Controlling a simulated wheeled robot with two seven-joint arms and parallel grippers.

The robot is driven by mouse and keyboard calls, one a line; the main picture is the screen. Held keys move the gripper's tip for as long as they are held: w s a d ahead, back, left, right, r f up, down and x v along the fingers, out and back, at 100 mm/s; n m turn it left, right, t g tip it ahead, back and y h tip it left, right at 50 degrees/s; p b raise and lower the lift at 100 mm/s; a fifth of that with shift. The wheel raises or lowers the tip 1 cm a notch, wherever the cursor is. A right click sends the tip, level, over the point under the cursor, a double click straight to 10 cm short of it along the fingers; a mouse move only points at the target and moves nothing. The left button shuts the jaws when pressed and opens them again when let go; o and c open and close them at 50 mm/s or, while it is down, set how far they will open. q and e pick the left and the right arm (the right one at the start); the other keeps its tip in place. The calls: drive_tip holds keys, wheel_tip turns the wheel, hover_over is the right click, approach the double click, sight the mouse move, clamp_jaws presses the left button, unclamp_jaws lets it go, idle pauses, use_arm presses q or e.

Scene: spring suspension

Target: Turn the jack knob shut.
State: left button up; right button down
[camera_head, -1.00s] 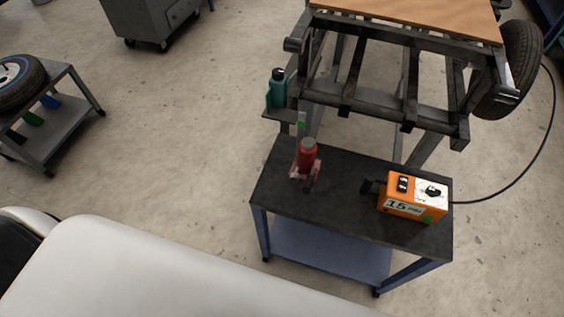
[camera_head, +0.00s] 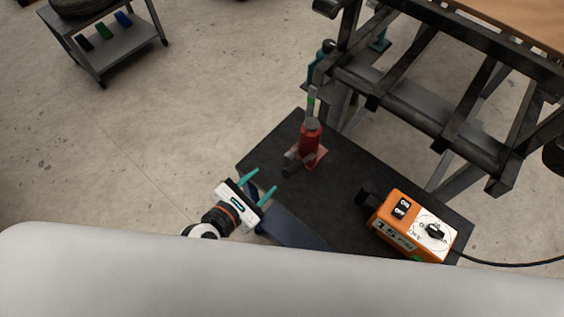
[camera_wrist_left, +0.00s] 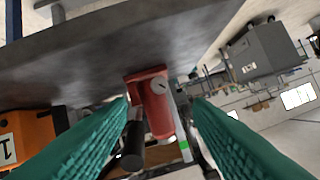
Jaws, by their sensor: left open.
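The red bottle jack (camera_head: 311,138) stands upright on the dark top of the small cart (camera_head: 345,185). A dark cylindrical part sticks out low on its near left side. In the left wrist view, the jack (camera_wrist_left: 158,118) appears inverted, with a small round grey knob (camera_wrist_left: 158,87) near its base and a black cylinder (camera_wrist_left: 132,146) beside it. My left gripper (camera_head: 264,181) is open and empty at the cart's left edge, its teal fingers pointing towards the jack but apart from it. In the wrist view, the jack lies between the fingers (camera_wrist_left: 158,105). My right gripper is not in view.
An orange box (camera_head: 393,225) with switches and a dial stands at the cart's right, its black cable running right. A dark metal frame (camera_head: 430,115) rises behind the jack. A grey strip with a green mark (camera_head: 312,96) stands behind the jack.

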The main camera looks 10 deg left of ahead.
sight(287, 160)
use_arm(q)
drive_tip(key=x, duration=1)
drive_tip(key=shift+d+f, duration=0.1)
drive_tip(key=shift+d, duration=0.1)
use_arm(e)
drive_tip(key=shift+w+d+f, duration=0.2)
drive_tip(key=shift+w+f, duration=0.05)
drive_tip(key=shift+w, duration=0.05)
use_arm(q)
drive_tip(key=c, duration=1)
drive_tip(key=shift+d+m+p, duration=0.1)
drive_tip(key=shift+m+p, duration=0.55)
drive_tip(key=shift+m, duration=0.05)
drive_tip(key=shift+s+m+t+y, duration=0.1)
drive_tip(key=shift+m+t+y, duration=0.3)
drive_tip(key=shift+d+f+m+t+y, duration=0.1)
drive_tip(key=shift+m+t+y, duration=0.4)
drive_tip(key=shift+m, duration=0.5)
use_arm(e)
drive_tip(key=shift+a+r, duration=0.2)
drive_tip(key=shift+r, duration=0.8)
